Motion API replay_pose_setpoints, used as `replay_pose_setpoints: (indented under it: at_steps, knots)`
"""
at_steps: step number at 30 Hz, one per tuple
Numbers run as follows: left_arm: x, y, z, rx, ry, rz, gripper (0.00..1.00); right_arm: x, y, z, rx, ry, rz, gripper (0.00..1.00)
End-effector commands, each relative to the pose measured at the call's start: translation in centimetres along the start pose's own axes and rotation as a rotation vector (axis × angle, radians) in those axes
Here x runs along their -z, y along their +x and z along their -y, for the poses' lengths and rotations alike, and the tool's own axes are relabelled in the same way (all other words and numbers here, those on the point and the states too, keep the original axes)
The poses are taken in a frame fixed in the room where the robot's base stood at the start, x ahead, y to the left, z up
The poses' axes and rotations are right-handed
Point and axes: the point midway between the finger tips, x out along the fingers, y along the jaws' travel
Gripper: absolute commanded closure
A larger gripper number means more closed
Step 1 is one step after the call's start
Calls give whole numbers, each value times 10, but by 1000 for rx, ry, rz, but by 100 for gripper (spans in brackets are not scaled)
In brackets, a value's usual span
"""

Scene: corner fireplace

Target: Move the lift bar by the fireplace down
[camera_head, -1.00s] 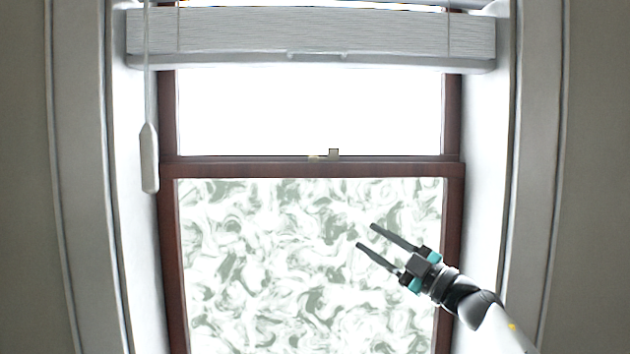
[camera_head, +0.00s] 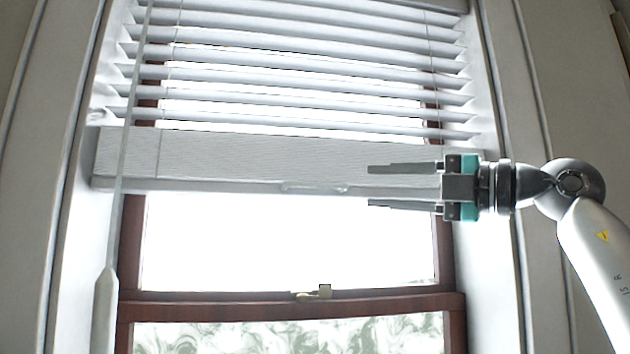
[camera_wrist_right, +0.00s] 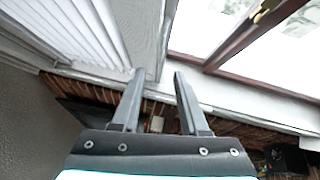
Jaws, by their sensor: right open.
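The lift bar (camera_head: 230,160) is the wide pale bottom rail of the white window blind, hanging level below the slats (camera_head: 300,70) across the upper window. My right gripper (camera_head: 368,186) is open, pointing left, at the right part of the bar. Its upper finger overlaps the bar in the picture and its lower finger lies just below the bar's bottom edge. I cannot tell whether it touches. In the right wrist view the open fingers (camera_wrist_right: 160,74) show with nothing clearly between them, near the bar (camera_wrist_right: 143,35). My left gripper is not in view.
A blind wand (camera_head: 106,310) hangs at the left. The window has a brown frame (camera_head: 230,306) with a small latch (camera_head: 324,291). Pale window trim (camera_head: 510,120) stands on both sides. In the right wrist view a brick surface (camera_wrist_right: 185,112) lies beyond the fingers.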

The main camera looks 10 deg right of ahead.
Motion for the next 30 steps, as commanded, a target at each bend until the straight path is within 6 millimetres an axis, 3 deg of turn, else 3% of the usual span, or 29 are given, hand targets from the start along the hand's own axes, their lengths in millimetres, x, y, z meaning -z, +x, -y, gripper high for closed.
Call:
replay_pose_setpoints:
  at_steps: [9, 15, 21, 30]
  knots:
    - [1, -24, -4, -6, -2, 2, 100, 1, 72, -4, -2, 4, -5, 56]
    - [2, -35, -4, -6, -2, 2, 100, 0, 105, -3, -2, 3, -3, 56]
    - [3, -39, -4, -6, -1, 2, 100, 0, 120, -1, -2, 1, -2, 56]
    - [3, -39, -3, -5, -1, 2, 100, 0, 122, 0, -2, 1, -2, 56]
